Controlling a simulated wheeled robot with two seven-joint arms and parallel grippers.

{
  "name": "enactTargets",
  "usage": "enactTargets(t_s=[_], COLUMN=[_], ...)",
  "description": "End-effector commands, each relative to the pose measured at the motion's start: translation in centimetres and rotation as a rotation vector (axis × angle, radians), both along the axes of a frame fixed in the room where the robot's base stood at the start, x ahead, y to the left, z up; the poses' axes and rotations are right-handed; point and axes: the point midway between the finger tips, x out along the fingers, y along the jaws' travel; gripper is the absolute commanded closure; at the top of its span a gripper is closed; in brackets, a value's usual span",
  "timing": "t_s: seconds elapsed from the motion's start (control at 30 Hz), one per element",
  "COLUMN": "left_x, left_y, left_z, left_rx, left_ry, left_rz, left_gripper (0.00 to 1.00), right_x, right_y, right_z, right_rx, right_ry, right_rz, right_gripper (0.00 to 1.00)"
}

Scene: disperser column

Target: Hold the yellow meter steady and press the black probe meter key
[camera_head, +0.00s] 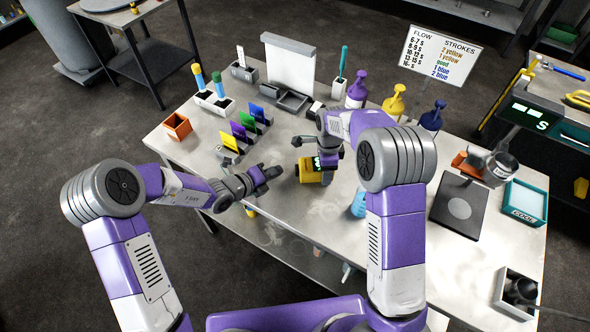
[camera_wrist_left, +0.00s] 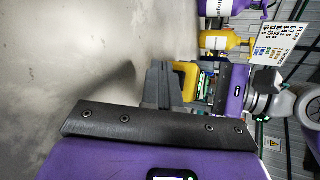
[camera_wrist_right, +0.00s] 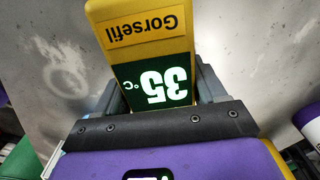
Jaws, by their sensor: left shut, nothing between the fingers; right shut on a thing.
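The yellow meter (camera_head: 311,176) is held low over the front middle of the table; I cannot tell whether it touches the table. In the right wrist view the meter (camera_wrist_right: 150,38) has a "Gorsefil" label and a dark screen reading 35 °C. My right gripper (camera_wrist_right: 155,85) is shut around its sides. My left gripper (camera_head: 276,170) is shut and empty, just left of the meter. In the left wrist view the closed fingertips (camera_wrist_left: 164,72) are next to the yellow meter (camera_wrist_left: 188,80), with a gap I cannot judge. I cannot make out the black key.
Coloured cards in holders (camera_head: 243,132) stand left of the grippers. Purple, yellow and blue pump bottles (camera_head: 394,103) stand at the back right. A light blue object (camera_head: 358,204) is right of the meter. A dark plate device (camera_head: 460,208) is farther right. The table's front-left area is clear.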

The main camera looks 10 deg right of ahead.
Motion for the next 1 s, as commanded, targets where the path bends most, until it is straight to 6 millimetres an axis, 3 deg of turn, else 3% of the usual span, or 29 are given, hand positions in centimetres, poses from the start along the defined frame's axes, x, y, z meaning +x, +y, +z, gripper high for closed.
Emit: enactTargets(t_s=[0.33, 1.0], left_x=[0.2, 0.2], left_y=[2.9, 3.0], left_z=[0.0, 0.0], left_rx=[0.000, 0.000], left_ry=[-0.001, 0.000], left_rz=[0.001, 0.000], left_gripper=[1.00, 1.00], right_x=[0.0, 0.0], right_y=[0.0, 0.0], right_z=[0.0, 0.0], right_rx=[0.000, 0.000], right_ry=[-0.001, -0.001], right_rz=[0.000, 0.000], right_gripper=[0.67, 0.67])
